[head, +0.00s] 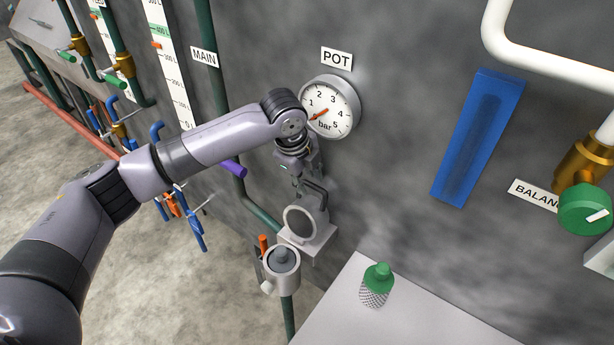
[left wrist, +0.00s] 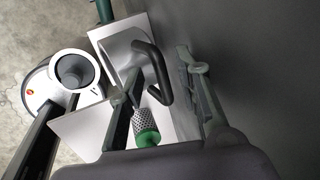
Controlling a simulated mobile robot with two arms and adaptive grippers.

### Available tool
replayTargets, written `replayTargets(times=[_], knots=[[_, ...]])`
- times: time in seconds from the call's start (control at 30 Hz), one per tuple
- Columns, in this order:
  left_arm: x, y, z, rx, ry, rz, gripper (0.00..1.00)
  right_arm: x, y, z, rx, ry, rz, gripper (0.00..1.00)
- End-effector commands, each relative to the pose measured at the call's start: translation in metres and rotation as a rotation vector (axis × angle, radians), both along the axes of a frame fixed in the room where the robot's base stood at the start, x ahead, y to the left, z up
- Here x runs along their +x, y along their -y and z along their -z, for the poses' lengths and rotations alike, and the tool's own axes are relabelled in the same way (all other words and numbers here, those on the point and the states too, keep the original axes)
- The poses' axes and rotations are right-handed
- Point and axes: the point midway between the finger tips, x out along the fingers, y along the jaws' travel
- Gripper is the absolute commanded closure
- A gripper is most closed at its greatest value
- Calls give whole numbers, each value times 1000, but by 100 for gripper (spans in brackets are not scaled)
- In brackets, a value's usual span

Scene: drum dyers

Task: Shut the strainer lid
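The strainer body (head: 281,272) is a pale metal cup on the green pipe, with a dark grey round part inside; its ring-shaped mouth (left wrist: 77,72) also shows in the left wrist view. The strainer lid (head: 300,223) stands raised behind the cup, its round face tilted up. A dark bent handle (left wrist: 158,72) rises beside it. My left gripper (head: 311,186) is above the lid at the handle. In the left wrist view its fingers (left wrist: 156,76) are apart, with the handle between them; contact cannot be told. My right gripper is out of view.
A mesh basket with a green cap (head: 377,284) stands on the light shelf (head: 345,318) to the right. The pressure gauge (head: 330,107) is on the wall just above my gripper. An orange handle (head: 263,245) is beside the cup.

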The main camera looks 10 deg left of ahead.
Motion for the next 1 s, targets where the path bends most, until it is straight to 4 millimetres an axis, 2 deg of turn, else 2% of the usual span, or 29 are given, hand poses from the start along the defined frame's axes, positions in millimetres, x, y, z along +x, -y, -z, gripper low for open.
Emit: replayTargets(times=[0.27, 0.73, 1.0], knots=[[0, 0, 1, 0, 1, 0, 69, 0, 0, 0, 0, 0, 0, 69], [0, 0, 1, 0, 1, 0, 100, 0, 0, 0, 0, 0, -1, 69], [0, 0, 1, 0, 0, 0, 100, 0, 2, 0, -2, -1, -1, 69]])
